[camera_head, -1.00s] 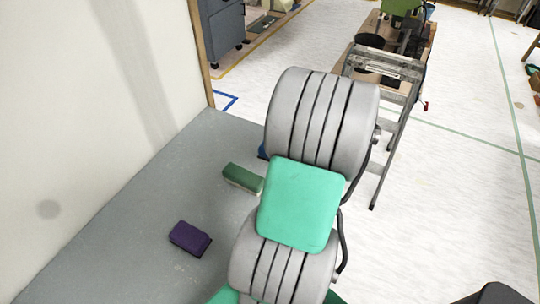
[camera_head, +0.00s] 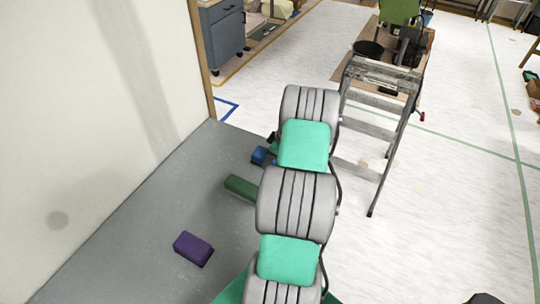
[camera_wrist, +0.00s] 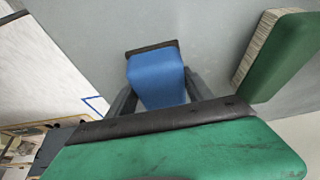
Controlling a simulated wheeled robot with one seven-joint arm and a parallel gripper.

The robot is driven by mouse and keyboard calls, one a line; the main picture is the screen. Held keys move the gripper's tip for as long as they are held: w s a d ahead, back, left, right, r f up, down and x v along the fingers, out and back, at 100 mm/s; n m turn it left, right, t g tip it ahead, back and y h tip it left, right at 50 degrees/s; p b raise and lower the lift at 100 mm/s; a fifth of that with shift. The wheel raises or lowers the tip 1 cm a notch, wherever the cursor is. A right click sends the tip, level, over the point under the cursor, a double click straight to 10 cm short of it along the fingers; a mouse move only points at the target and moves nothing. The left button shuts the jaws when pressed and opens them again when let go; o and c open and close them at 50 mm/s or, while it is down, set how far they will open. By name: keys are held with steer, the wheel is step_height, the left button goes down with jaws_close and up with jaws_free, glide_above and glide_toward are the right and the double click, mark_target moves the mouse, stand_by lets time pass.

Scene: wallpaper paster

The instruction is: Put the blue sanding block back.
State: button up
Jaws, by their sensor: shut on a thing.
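The blue sanding block (camera_wrist: 157,80) is between the fingers of my gripper (camera_wrist: 155,88) in the wrist view, and the gripper is shut on it. In the head view the blue block (camera_head: 260,156) shows only in part, left of my arm, over the far part of the grey surface (camera_head: 150,215). My gripper (camera_head: 268,150) is mostly hidden behind my arm there. I cannot tell whether the block touches the surface.
A green block (camera_head: 240,187) lies nearer on the grey surface; it also shows at the right of the wrist view (camera_wrist: 280,55). A purple block (camera_head: 193,248) lies nearer still. A white wall (camera_head: 80,110) borders the left. A stepladder (camera_head: 385,120) stands on the floor beyond.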

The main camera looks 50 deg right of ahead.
steer(key=shift+d+f, duration=0.15)
steer(key=shift+d, duration=0.05)
steer(key=shift+a, duration=0.1)
steer(key=shift+f+b, duration=0.4)
steer(key=shift+b, duration=0.1)
steer(key=shift+f+b, duration=0.2)
steer(key=shift+b, duration=0.1)
steer(key=o, duration=1.4)
steer(key=shift+r, duration=0.1)
